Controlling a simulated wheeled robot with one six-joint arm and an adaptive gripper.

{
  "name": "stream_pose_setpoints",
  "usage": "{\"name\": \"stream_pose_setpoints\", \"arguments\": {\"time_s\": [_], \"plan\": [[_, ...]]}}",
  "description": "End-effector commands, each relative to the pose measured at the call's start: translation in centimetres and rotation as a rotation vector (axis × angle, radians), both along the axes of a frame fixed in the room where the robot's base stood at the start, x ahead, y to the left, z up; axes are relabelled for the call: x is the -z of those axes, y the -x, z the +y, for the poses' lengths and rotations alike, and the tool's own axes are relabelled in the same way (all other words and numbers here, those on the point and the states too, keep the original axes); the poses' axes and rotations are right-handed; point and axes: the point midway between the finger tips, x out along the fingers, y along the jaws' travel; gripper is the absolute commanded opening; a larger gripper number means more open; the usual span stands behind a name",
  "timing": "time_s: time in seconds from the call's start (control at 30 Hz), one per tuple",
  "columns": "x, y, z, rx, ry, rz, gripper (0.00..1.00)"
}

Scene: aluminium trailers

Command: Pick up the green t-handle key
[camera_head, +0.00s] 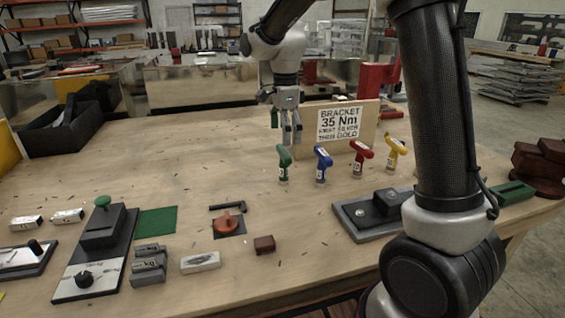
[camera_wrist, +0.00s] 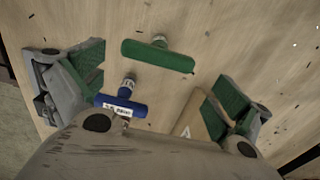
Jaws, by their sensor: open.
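The green t-handle key (camera_head: 284,157) stands upright on the wooden table in the head view, leftmost in a row of coloured keys. In the wrist view its green handle (camera_wrist: 157,56) shows near the top middle. My gripper (camera_head: 284,127) hangs above and apparently behind the green key, pointing down. In the wrist view my gripper (camera_wrist: 157,88) has its green-padded fingers spread wide with nothing between the pads in contact. The blue key (camera_wrist: 122,104) shows nearer the left finger. Height above the keys is hard to judge.
Blue (camera_head: 322,165), red (camera_head: 360,157) and yellow (camera_head: 395,153) keys stand to the right of the green one. A bracket sign (camera_head: 340,124) stands behind them. A dark clamp plate (camera_head: 375,217) lies front right. The table left of the green key is mostly clear.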

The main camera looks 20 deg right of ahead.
Motion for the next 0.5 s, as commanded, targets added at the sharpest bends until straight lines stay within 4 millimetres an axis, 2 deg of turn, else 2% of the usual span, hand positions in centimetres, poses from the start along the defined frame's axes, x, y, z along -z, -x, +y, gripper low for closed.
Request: {"name": "stream_pose_setpoints", "arguments": {"time_s": [0.3,0.5], "plan": [[4.7,0.3,0.6,-0.003,0.001,0.003,1.0],[6.1,0.3,0.6,-0.003,0.0,0.0,1.0]]}}
